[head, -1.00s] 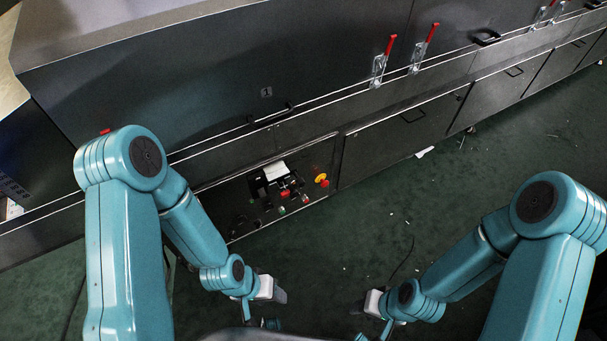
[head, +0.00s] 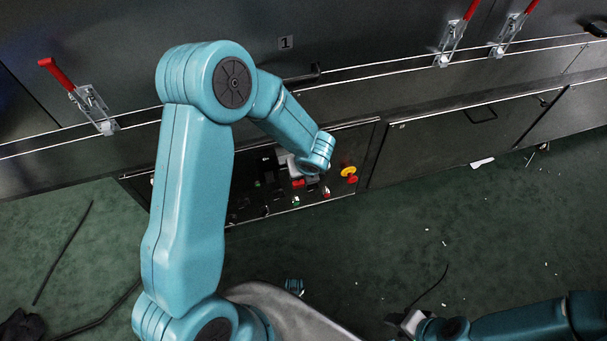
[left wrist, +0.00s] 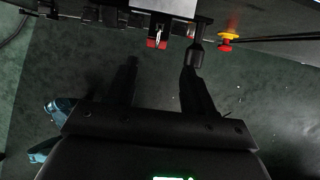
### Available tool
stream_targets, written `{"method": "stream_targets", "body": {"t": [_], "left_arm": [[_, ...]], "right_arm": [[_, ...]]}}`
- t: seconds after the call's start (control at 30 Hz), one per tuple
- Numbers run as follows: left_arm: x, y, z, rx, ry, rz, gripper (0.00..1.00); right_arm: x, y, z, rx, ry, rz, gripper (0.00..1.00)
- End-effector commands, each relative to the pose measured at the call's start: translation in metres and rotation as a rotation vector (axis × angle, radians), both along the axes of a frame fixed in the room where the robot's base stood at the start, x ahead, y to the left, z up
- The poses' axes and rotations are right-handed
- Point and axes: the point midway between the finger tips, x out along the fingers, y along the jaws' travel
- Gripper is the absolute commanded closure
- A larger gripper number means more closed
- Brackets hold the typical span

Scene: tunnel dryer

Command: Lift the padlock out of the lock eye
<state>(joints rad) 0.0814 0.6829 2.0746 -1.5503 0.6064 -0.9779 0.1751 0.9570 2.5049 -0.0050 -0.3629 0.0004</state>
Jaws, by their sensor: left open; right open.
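A small red padlock (left wrist: 157,43) with a pale metal shackle hangs at the control panel in the left wrist view. A red patch on the panel (head: 340,145) in the head view looks like the padlock (head: 298,183). My left gripper (left wrist: 160,72) is open, its two dark fingers spread and pointing at the panel. The padlock lies beyond the fingertips, between their lines, and nothing is between the fingers. My right gripper (head: 396,322) is open and empty over the floor at the bottom, far from the panel.
A red emergency button on a yellow base (head: 349,172) is right of the padlock; it also shows in the left wrist view (left wrist: 228,38). Green and red buttons sit lower on the panel. A dark door handle (head: 303,77) is above. The green floor in front has small scraps.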

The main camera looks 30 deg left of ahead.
Motion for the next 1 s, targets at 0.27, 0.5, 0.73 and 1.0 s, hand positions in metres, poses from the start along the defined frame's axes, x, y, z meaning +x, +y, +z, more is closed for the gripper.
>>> {"method": "stream_targets", "body": {"t": [0.27, 0.5, 0.73, 1.0], "left_arm": [[0.005, 0.019, -0.062, -0.003, 0.004, 0.008, 0.47], [0.017, 0.031, -0.100, -0.003, 0.002, 0.004, 0.47], [0.024, 0.035, -0.114, -0.003, 0.001, 0.002, 0.47], [0.027, 0.035, -0.115, -0.003, 0.001, 0.001, 0.47]], "right_arm": [[0.000, 0.000, -0.021, 0.000, 0.000, -0.001, 0.57], [0.000, 0.000, -0.031, 0.000, 0.000, -0.001, 0.57], [0.000, 0.000, -0.033, 0.000, 0.000, -0.001, 0.57], [0.000, 0.000, -0.033, 0.000, 0.000, -0.001, 0.57]]}}
